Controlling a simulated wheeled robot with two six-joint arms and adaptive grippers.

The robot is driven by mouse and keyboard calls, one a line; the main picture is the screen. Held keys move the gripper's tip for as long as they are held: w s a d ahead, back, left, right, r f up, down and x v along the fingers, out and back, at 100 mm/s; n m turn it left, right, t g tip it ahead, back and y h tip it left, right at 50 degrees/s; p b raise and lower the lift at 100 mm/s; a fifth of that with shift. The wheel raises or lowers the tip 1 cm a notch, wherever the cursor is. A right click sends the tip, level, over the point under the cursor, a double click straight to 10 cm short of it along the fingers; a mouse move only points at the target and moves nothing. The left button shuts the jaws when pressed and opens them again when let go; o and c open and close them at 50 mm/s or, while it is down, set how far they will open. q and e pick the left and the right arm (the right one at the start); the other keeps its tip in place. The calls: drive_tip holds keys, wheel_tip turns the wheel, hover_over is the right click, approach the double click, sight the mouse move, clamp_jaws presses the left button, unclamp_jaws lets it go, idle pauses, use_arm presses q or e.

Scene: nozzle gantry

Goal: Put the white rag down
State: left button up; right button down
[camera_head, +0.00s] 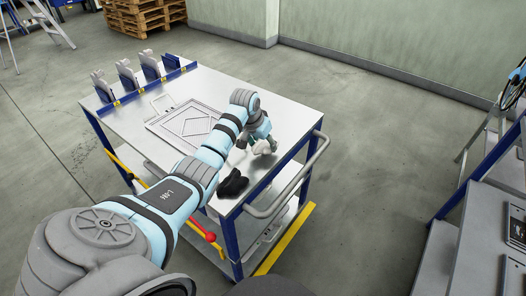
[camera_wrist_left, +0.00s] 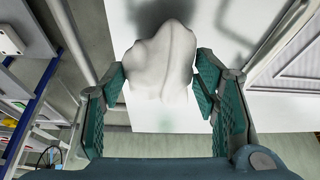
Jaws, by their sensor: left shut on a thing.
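The white rag (camera_wrist_left: 162,62) is a bunched, pale lump between the fingers of my left gripper (camera_wrist_left: 160,95) in the left wrist view. My left gripper is shut on it. In the head view the gripper (camera_head: 262,143) is over the right part of the cart's metal top (camera_head: 290,112), and the white rag (camera_head: 262,148) shows just below it. A dark shadow lies on the top beyond the rag in the wrist view. I cannot tell whether the rag touches the top. My right gripper is not in view.
A black crumpled cloth (camera_head: 233,183) lies on the cart's near corner, close to the rag. A framed panel with a diamond (camera_head: 190,124) lies left of my arm. Grey upright pieces in a blue rack (camera_head: 150,66) stand along the far left edge. A grey handle rail (camera_head: 292,188) runs along the right side.

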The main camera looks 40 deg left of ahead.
use_arm(q)
wheel_tip(320, 180, down, 3)
drive_tip(key=shift+r+p, duration=0.1)
drive_tip(key=shift+p, duration=0.25)
drive_tip(key=shift+f, duration=0.2)
drive_tip(key=o, duration=1.3)
